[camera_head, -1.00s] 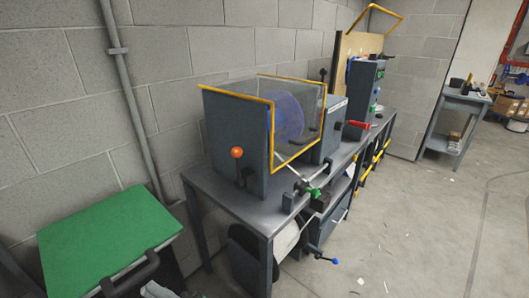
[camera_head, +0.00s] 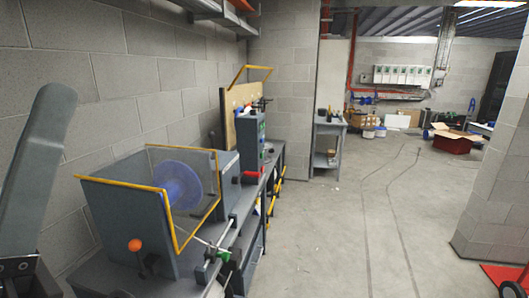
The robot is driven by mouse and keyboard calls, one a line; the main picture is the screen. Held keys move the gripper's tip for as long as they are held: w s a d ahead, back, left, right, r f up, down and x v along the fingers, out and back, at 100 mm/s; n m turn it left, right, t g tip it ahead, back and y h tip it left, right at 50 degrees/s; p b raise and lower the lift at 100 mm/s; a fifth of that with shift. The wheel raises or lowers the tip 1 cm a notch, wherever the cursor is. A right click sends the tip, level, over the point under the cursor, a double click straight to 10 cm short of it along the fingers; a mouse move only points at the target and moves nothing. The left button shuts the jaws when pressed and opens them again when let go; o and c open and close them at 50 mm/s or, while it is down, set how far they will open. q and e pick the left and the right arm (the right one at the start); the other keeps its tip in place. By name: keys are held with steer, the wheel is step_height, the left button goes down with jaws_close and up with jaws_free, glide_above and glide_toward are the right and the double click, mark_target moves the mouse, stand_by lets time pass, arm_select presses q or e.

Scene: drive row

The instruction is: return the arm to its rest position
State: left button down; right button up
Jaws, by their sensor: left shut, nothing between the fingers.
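My left gripper (camera_head: 45,140) stands upright at the left edge of the head view, large and close to the camera. Its grey, rounded end points up, and its dark mount is cut off by the lower left corner. It is shut with nothing held, and it appears in front of the block wall, apart from the machine on its right. My right gripper is out of view.
A grey lathe (camera_head: 125,215) with an orange knob (camera_head: 135,245), blue chuck (camera_head: 180,184) and yellow-edged guard stands on a bench along the left wall. A shelf (camera_head: 205,12) hangs above. A pillar (camera_head: 500,190) stands right.

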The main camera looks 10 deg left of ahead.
arm_select(q)
steer(key=w+f+m+g, duration=0.2)
steer(key=w+f+m, duration=0.1)
steer(key=w, duration=0.1)
step_height(320, 180, up, 39)
steer(key=p, duration=3.8)
steer(key=shift+s+f, duration=0.2)
steer(key=shift+s, duration=0.05)
steer(key=shift+f, duration=0.1)
